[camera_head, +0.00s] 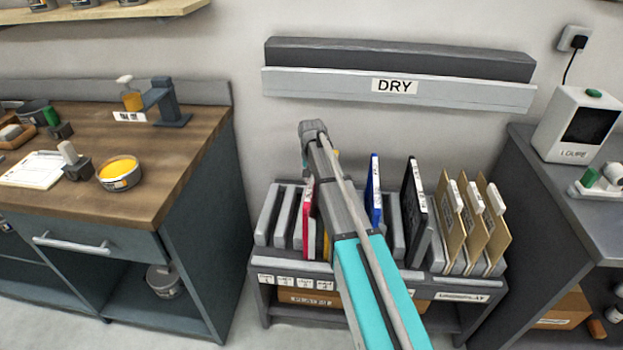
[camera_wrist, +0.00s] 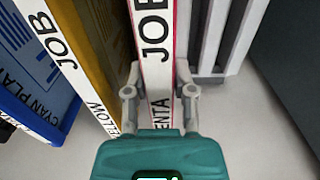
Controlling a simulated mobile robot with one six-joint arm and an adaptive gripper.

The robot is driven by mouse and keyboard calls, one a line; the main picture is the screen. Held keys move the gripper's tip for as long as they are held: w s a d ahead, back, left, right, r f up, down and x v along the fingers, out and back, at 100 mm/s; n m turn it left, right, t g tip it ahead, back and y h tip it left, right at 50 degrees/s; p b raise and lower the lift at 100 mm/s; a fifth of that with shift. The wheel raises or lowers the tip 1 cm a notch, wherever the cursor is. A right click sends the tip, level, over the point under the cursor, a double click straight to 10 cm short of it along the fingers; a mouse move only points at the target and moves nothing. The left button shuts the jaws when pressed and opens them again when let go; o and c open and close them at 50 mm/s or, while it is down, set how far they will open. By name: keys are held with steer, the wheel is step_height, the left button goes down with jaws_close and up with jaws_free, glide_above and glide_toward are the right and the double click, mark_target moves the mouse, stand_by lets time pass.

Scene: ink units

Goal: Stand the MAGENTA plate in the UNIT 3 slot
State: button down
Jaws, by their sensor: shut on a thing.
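The magenta plate (camera_head: 307,214) stands about upright at the rack, right of two grey slot blocks; it shows a red edge. In the wrist view its white spine (camera_wrist: 156,55), lettered JOB and ending in "ENTA", is between the two fingers of my gripper (camera_wrist: 159,88), which is shut on it. The arm hides the gripper and part of the plate in the head view. The rack (camera_head: 345,268) has small labels (camera_head: 295,283) along its left front, too small to read surely. I cannot tell whether the plate's lower edge is seated in a slot.
The yellow plate (camera_wrist: 88,60) stands close beside the magenta one, with the cyan plate (camera_wrist: 38,95) beyond. A black-edged plate (camera_head: 414,205) and several tan boards (camera_head: 472,225) stand farther right. Grey slot blocks (camera_head: 268,215) at left look empty. A DRY-labelled ledge (camera_head: 450,94) is above.

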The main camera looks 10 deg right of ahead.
steer(key=shift+c, duration=2.2)
jaws_free()
steer(key=shift+r, duration=0.2)
step_height(320, 180, up, 13)
steer(key=p, duration=1.3)
steer(key=s+n, duration=0.3)
steer(key=s, duration=2.6)
steer(key=shift+n, duration=0.3)
